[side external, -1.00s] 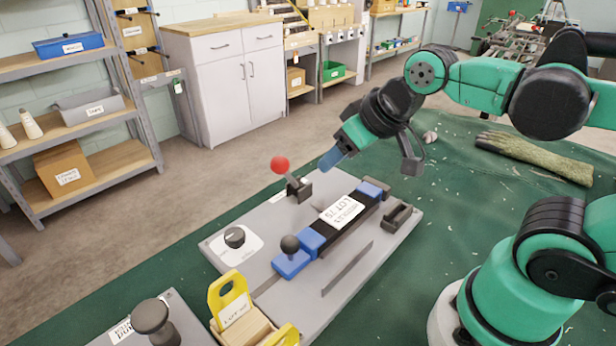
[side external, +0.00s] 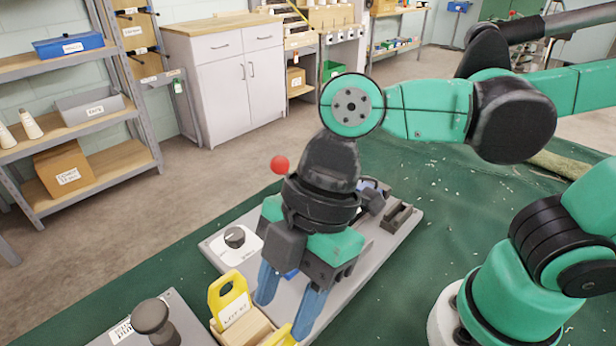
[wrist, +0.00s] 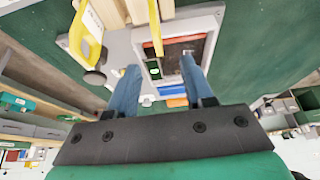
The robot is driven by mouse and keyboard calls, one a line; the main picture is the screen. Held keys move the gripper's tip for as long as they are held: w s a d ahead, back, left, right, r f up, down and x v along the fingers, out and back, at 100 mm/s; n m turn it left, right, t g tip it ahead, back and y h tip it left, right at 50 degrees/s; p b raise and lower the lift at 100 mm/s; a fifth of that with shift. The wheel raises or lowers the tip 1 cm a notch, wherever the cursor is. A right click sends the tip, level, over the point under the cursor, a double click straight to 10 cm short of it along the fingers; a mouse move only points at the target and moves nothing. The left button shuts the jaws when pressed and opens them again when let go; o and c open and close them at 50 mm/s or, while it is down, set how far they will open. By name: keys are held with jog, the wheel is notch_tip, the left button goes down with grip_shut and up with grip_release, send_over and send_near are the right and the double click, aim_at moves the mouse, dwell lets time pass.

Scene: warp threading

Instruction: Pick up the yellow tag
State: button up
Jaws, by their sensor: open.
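A yellow upright piece (side external: 229,300) with a handle opening and a white label stands at one end of a light wooden block at the lower left; it also shows in the wrist view (wrist: 86,38). A second yellow piece (side external: 282,337) is at the block's other end, partly cut off by the frame. In the wrist view a yellow strip (wrist: 154,28) reaches down near the gap between my fingertips. I cannot tell which yellow piece is the tag. My gripper (side external: 288,300) is open and empty, its blue fingers pointing down over the grey plate; both fingers show in the wrist view (wrist: 158,66).
The grey plate (side external: 220,250) carries a black knob (side external: 235,237), a red ball-topped lever (side external: 280,164) and a dark bracket (side external: 398,216). A second plate with a dark knob (side external: 152,318) is at lower left. The green mat is clear right of the plate.

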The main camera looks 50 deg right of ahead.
aim_at(279, 335)
notch_tip(279, 335, down, 2)
jog(key=shift+f, duration=0.1)
jog(key=shift+x, duration=2.7)
grip_shut()
